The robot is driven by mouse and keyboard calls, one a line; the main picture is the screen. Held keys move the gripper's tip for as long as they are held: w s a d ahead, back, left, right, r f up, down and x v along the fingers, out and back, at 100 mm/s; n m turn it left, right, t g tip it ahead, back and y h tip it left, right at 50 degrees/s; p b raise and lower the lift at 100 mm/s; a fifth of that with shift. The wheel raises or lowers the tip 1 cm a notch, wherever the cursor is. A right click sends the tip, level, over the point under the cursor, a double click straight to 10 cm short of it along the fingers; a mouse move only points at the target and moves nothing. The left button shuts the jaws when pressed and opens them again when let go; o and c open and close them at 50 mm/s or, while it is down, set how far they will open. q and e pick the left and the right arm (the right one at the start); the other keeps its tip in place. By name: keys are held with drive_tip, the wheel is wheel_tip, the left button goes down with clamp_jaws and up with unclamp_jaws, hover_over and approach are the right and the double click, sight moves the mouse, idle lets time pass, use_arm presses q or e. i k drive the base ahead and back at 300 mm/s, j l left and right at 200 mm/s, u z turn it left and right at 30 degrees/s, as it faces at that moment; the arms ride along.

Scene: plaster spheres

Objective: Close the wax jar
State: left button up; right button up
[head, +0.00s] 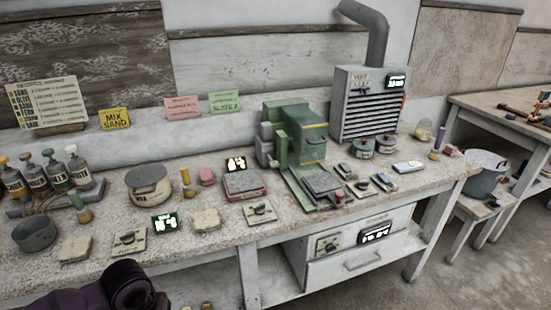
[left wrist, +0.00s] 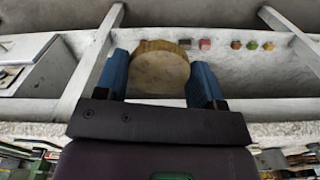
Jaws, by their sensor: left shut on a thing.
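My left gripper (left wrist: 158,78) is shut on a round tan disc with a darker rim, like a lid (left wrist: 160,72). Its blue fingers stand on either side of the disc. In the head view only a dark part of my left arm (head: 125,288) shows at the bottom left, in front of the bench; the fingers and disc are hidden there. A wide, round cream pot with dark lettering (head: 148,190) stands at the left middle of the bench. Its lettering is too small to read surely, so I cannot tell whether it is the wax jar. My right gripper is not in view.
Several labelled bottles (head: 55,175) and a grey bowl (head: 34,234) stand at the left of the bench. Small round pots (head: 362,148) stand by the grey vented heater (head: 368,105). A green machine (head: 295,135) stands mid-bench. Blocks (left wrist: 205,44) lie on the lower shelf.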

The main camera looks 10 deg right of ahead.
sight(424, 129)
drive_tip(key=i+l+u, duration=0.2)
drive_tip(key=l, duration=1)
drive_tip(key=i+l+u, duration=0.1)
drive_tip(key=l+u, duration=0.15)
drive_tip(key=l, duration=0.9)
drive_tip(key=l+u, duration=0.2)
drive_tip(key=l, duration=1)
drive_tip(key=k+l+u, duration=0.25)
drive_tip(key=l, duration=0.95)
drive_tip(key=i, duration=0.1)
